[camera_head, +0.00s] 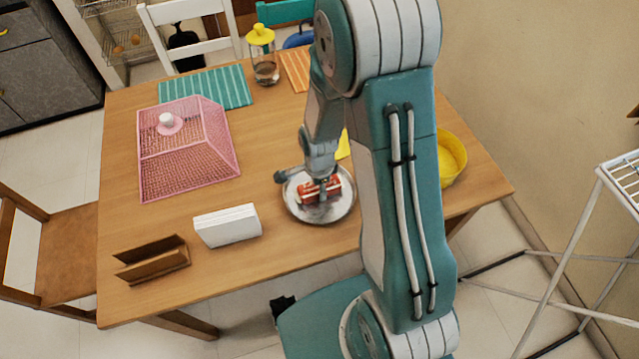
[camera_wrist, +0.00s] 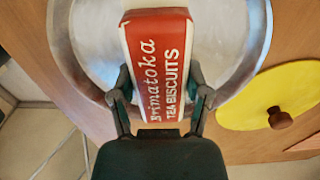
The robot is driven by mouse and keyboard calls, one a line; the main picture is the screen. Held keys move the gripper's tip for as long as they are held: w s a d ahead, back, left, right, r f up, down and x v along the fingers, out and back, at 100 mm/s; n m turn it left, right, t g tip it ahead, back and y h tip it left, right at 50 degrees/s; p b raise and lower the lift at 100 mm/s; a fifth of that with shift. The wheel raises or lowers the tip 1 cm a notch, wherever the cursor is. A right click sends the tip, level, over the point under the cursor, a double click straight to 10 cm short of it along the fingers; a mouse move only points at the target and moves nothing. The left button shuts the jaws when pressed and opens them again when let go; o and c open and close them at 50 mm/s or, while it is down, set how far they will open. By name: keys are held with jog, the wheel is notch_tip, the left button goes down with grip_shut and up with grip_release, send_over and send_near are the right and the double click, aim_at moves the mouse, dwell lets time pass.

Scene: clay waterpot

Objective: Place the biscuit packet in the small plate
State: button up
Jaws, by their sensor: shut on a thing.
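The red and white biscuit packet (camera_head: 313,190) is at the small round metal plate (camera_head: 336,213) near the front edge of the table. My gripper (camera_head: 324,190) is above the plate and shut on the packet. In the wrist view, the packet (camera_wrist: 160,75) reads "TEA BISCUITS" and lies between the two fingers of my gripper (camera_wrist: 163,97). The plate (camera_wrist: 225,35) shows behind the packet. Whether the packet touches the plate I cannot tell. Part of the packet is hidden by my gripper in the head view.
A pink mesh cover (camera_head: 190,150), a white block (camera_head: 228,226) and a brown holder (camera_head: 152,260) stand left of the plate. A yellow lid (camera_wrist: 275,97) lies beside the plate. A yellow bowl (camera_head: 452,158) is at the right; a jar (camera_head: 264,70) stands at the back.

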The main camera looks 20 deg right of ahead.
jog(key=o, duration=1.2)
jog(key=s+r+n+t, duration=0.2)
jog(key=s+r+n, duration=0.15)
jog(key=r, duration=0.85)
jog(key=s+r+n+t, duration=0.15)
jog(key=r+n, duration=0.35)
jog(key=r, duration=0.8)
jog(key=s+r+n, duration=0.2)
jog(key=s+n, duration=0.1)
jog(key=s+r+n+t, duration=0.1)
jog(key=s+r+n, duration=0.1)
jog(key=s+n, duration=0.1)
jog(key=s+r+n+t, duration=0.1)
jog(key=s+r+n, duration=0.1)
jog(key=s+n, duration=0.1)
jog(key=shift+r, duration=0.4)
